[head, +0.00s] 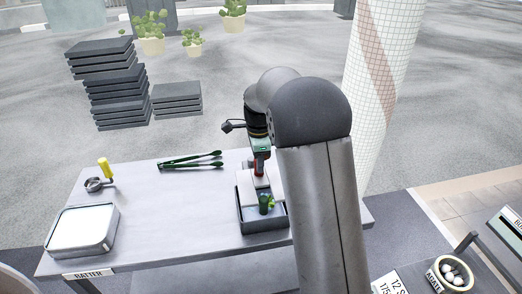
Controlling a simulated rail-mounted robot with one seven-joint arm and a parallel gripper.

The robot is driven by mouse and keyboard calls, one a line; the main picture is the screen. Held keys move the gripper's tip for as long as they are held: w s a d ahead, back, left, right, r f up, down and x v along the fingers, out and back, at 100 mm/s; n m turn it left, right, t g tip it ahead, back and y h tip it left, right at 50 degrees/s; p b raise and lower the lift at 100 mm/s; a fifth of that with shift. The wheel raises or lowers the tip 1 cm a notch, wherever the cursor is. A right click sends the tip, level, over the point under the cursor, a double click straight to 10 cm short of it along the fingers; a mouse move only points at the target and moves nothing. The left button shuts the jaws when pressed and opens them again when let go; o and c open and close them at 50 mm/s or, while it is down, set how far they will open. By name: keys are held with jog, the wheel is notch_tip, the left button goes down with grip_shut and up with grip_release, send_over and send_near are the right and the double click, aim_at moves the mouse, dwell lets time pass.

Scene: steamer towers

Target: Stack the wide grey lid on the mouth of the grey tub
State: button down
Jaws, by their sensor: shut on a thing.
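In the head view a dark grey tub (264,228) stands on the table near its right part, with a green item (266,204) at its mouth. My gripper (261,182) points down over the tub, and my arm hides part of the tub's right side. A pale flat piece (245,191) shows at the gripper's fingers, over the tub's mouth. It may be the wide grey lid, held in my shut gripper, but it is too small to be sure. I cannot tell whether it touches the tub's rim.
A grey tray with white contents (112,229) sits at the table's left front. Tongs (190,160) and a yellow-handled tool (103,169) lie at the back. The table's (170,205) middle is clear. A tiled column (384,80) rises behind my arm. A bowl (438,272) stands lower right.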

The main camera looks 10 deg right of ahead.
jog(key=shift+r, duration=0.1)
jog(key=shift+r, duration=0.1)
jog(key=shift+f+b, duration=1.2)
jog(key=shift+f, duration=1)
jog(key=shift+f+b, duration=1.25)
jog(key=shift+f, duration=0.9)
jog(key=c, duration=1.1)
grip_release()
jog(key=shift+o, duration=0.2)
jog(key=shift+r, duration=0.1)
notch_tip(320, 180, up, 17)
jog(key=shift+r+b, duration=0.15)
jog(key=shift+b, duration=0.15)
